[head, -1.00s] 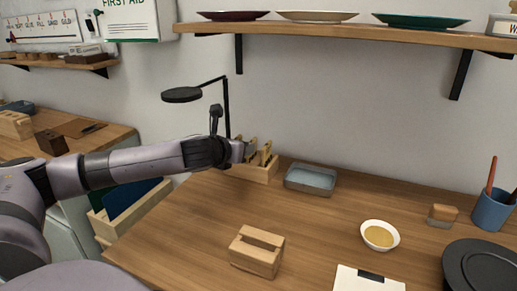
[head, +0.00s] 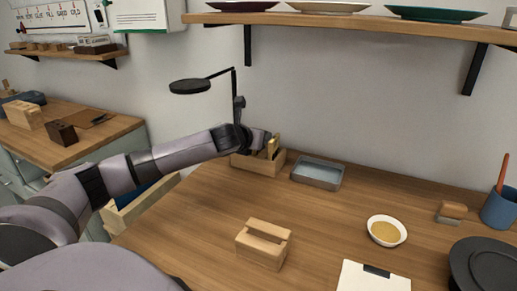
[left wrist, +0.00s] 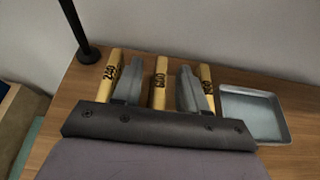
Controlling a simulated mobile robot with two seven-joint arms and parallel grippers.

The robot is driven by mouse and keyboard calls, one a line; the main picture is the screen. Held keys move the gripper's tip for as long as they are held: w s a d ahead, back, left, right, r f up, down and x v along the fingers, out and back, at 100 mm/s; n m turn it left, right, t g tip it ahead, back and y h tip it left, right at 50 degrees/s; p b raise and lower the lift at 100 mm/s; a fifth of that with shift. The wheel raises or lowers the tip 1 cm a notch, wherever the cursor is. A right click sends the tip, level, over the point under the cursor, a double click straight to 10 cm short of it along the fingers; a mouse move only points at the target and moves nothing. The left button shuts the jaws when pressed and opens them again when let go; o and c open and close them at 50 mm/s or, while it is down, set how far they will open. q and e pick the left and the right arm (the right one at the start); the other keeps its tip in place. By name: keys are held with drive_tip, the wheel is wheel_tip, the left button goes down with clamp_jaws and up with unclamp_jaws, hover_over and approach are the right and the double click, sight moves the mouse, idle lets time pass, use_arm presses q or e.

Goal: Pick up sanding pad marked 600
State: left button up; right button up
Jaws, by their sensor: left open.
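The sanding pad marked 600 (left wrist: 158,80) stands in the middle of a row of yellowish pads in the left wrist view. A pad marked 240 (left wrist: 109,76) is left of it, and another pad (left wrist: 206,78) with a partly hidden marking is right of it. My left gripper (left wrist: 160,66) is open, one finger on each side of the 600 pad, with small gaps visible. In the head view my left gripper (head: 266,139) is at the wooden rack (head: 257,167), covering part of the pads. My right gripper is not in view.
A metal tray (head: 318,174) sits just right of the rack. A black lamp post (head: 236,105) rises close behind my left wrist. A slotted wooden block (head: 262,246), a white bowl (head: 387,231) and a white scale (head: 373,279) are nearer. The middle tabletop is clear.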

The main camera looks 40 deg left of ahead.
use_arm(q)
clamp_jaws()
